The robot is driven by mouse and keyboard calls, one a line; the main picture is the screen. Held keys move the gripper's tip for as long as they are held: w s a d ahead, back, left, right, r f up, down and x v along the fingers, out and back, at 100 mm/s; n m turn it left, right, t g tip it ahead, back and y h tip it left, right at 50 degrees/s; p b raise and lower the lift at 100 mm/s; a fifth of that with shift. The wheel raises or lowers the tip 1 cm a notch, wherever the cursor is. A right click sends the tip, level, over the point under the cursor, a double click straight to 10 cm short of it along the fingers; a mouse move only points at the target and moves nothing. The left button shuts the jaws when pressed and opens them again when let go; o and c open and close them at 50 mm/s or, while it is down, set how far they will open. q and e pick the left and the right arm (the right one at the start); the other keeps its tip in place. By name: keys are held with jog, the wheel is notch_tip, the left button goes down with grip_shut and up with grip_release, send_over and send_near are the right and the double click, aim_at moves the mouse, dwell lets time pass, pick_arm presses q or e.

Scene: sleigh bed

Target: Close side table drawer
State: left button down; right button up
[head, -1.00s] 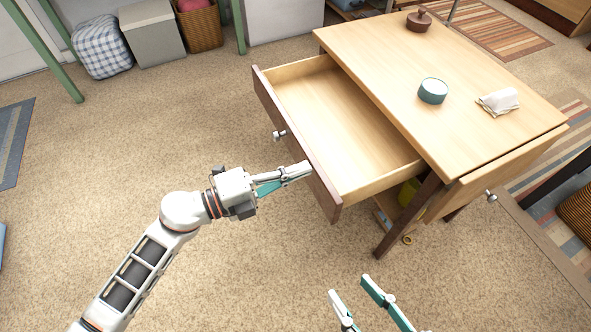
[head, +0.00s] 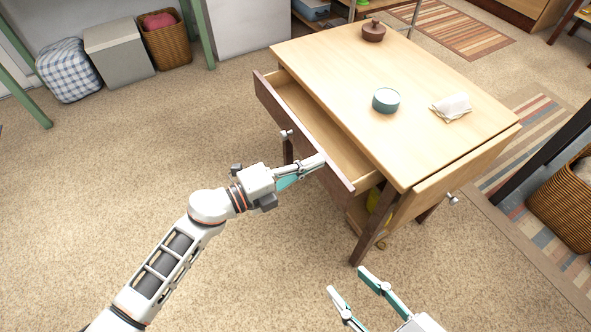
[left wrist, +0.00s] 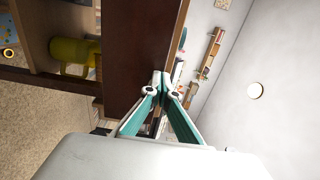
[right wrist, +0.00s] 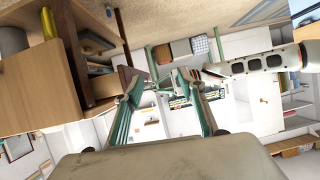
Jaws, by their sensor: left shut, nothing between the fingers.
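The side table (head: 330,60) has a light wood top and a drawer with a dark front (head: 300,130). The drawer is partly open toward the left, and its bare light interior shows in a narrow gap. A round knob (head: 287,134) sits on the front. My left gripper (head: 322,159) is shut and empty, its fingertips at the drawer front near its right end. In the left wrist view the closed fingertips (left wrist: 162,78) are against or very near the dark panel (left wrist: 140,50). My right gripper (head: 347,281) is open and empty, low in front of the table, apart from it.
A brown lidded pot (head: 374,31), a teal tin (head: 386,100) and a white cloth (head: 453,106) stand on the tabletop. A wicker basket (head: 565,205) is at the right. The carpet (head: 130,160) to the left is clear.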

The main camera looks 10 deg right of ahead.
aim_at(329, 157)
pick_arm(q)
jog(key=x, duration=0.6)
jog(key=shift+d+b, duration=0.15)
jog(key=shift+b, duration=0.15)
